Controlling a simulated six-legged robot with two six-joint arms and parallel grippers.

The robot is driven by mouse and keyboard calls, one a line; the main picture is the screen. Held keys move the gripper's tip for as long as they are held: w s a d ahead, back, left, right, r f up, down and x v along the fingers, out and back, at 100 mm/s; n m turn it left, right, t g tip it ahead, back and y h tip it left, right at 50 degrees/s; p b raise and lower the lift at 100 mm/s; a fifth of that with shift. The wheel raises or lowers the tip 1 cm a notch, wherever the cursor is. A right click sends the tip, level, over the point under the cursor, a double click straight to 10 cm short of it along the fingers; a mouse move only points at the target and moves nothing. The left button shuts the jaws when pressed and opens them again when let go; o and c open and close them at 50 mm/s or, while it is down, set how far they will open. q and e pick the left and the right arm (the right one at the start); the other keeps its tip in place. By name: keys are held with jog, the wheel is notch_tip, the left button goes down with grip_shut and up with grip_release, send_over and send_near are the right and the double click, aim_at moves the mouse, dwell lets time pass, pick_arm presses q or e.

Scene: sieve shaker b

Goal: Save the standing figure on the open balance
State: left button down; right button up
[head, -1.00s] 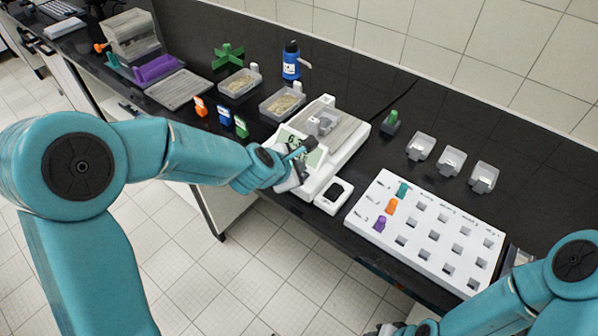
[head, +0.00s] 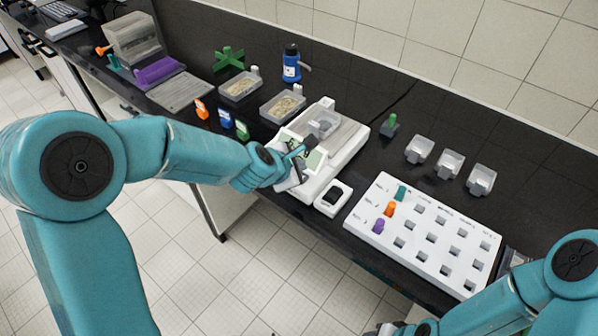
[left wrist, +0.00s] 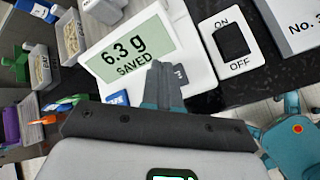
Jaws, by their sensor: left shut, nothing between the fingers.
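The white balance (head: 345,145) stands on the black bench with a clear tray (head: 322,122) on its pan. Its display (left wrist: 122,58) reads 6.3 g with SAVED under it in the left wrist view. My left gripper (head: 298,153) is shut and empty over the front of the balance. In the left wrist view its fingertips (left wrist: 160,72) are at the display's lower edge, beside a grey key (left wrist: 180,74). I cannot tell whether they touch it. My right arm enters at the lower right; its gripper (head: 385,328) is cut off by the bottom edge.
A white ON/OFF switch box (head: 333,198) sits right of the balance. A white slotted board (head: 425,235) with coloured pegs lies further right, with several clear trays (head: 450,162) behind. A blue bottle (head: 291,65) and grain trays (head: 283,105) stand behind left.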

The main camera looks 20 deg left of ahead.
pick_arm(q)
notch_tip(320, 180, up, 5)
jog(key=p, duration=0.5)
jog(key=shift+r, duration=0.1)
dwell(0.3)
dwell(0.6)
